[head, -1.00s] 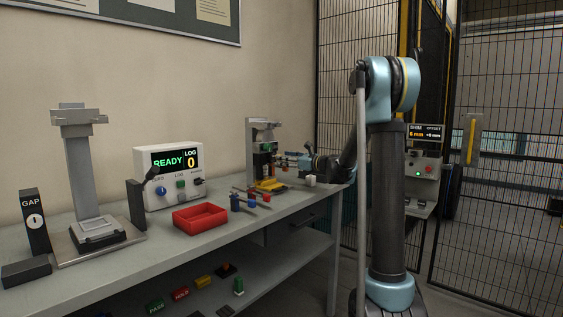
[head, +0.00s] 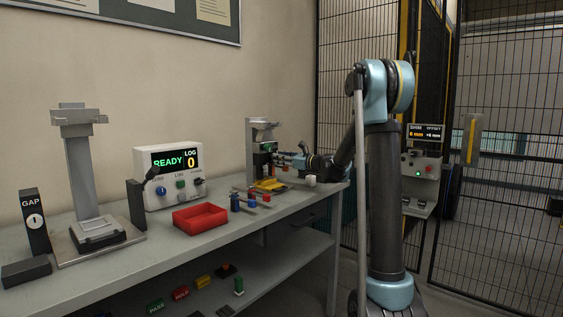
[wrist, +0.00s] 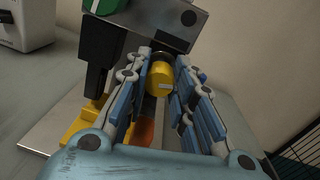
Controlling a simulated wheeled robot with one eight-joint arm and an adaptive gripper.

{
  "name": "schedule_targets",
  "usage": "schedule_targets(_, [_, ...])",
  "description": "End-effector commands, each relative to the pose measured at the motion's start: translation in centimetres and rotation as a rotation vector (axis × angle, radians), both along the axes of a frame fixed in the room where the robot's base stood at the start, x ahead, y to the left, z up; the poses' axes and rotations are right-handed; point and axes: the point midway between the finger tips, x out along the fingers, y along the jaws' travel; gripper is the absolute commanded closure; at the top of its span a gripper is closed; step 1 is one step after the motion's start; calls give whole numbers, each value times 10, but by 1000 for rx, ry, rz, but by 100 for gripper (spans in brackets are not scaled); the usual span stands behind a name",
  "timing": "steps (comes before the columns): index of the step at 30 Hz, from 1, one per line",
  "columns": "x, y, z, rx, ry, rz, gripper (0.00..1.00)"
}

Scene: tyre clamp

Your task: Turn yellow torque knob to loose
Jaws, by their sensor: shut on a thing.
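The yellow torque knob (wrist: 160,78) shows in the wrist view as a short yellow cylinder with a small pale mark on its face. It sticks out of the grey metal block of the clamp fixture (wrist: 165,22). My gripper (wrist: 163,72) has its blue-grey fingers on either side of the knob and is shut on it. In the head view my gripper (head: 284,158) is at the fixture (head: 262,132) at the far end of the bench. There the knob is too small and covered to make out. I cannot read its setting.
A green round part (wrist: 96,5) and a black block (wrist: 102,50) are beside the knob. Yellow parts (wrist: 85,122) lie below on the plate. In the head view a red tray (head: 200,217), small tools (head: 250,201) and a READY display box (head: 170,177) stand on the bench.

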Motion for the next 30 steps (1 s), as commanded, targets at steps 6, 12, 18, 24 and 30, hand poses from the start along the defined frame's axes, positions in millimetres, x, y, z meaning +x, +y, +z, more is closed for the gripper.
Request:
schedule_targets(6, [0,0,0,-78,-101,-1,100])
schedule_targets(12, [0,0,0,-142,-186,-2,100])
schedule_targets(18, [0,0,0,-152,-199,-1,100])
schedule_targets(24, [0,-1,0,-152,-198,-1,66])
schedule_targets(30, [0,0,0,-152,-198,-1,56])
